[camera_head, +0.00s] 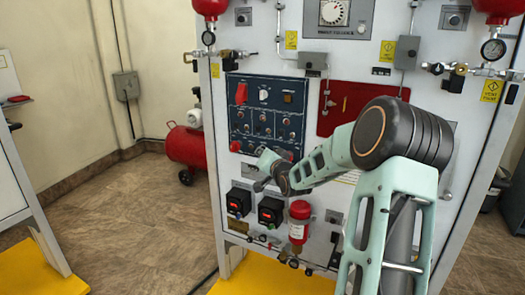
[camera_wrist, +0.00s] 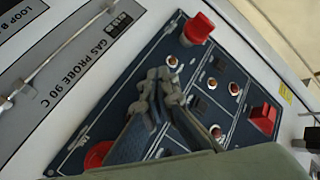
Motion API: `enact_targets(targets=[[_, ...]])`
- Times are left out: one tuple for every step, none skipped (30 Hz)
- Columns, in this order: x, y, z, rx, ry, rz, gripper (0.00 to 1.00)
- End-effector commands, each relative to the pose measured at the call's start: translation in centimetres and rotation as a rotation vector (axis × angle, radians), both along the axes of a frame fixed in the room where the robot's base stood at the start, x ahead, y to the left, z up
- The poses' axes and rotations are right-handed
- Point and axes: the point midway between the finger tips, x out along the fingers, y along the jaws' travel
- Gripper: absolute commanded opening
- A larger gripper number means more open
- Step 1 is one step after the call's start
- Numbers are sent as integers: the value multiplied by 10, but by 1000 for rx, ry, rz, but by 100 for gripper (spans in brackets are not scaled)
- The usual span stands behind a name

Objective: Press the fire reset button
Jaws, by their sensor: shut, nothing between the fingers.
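The dark blue control panel (camera_head: 238,122) is on the upright white board, left of centre in the head view. It carries a red cover (camera_head: 241,94), a white knob (camera_head: 264,93) and several small buttons and switches. In the wrist view the panel (camera_wrist: 128,92) shows red controls at its top (camera_wrist: 198,28), right (camera_wrist: 263,118) and lower left (camera_wrist: 98,153), with small buttons between. The labels are too small to read, so I cannot tell which is the fire reset button. My gripper (camera_head: 264,158) is shut and empty, in front of the panel's lower part. Its fingers (camera_wrist: 160,88) hide part of the panel; contact is unclear.
Gauges and pipes line the board's top. Open floor (camera_head: 140,220) lies to the left.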

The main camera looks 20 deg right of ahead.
Motion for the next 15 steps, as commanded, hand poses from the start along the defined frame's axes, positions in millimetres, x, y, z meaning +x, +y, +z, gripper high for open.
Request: enact_targets(targets=[[-1,0,0,0,-2,-1,0],[-2,1,0,0,-2,-1,0],[-3,3,0,0,-2,-1,0],[-4,4,0,0,-2,-1,0],[-5,5,0,0,-2,-1,0],[-6,7,0,-1,-1,-1,0],[-7,8,0,-1,-1,-1,0],[-8,9,0,-1,-1,-1,0],[-9,10,0,-1,-1,0,0],[-10,11,0,-1,-1,0,0],[-10,11,0,-1,-1,0,0],[-10,11,0,0,0,-1,0],[-10,11,0,0,0,-1,0],[-10,11,0,0,0,-1,0],[-10,11,0,0,0,-1,0]])
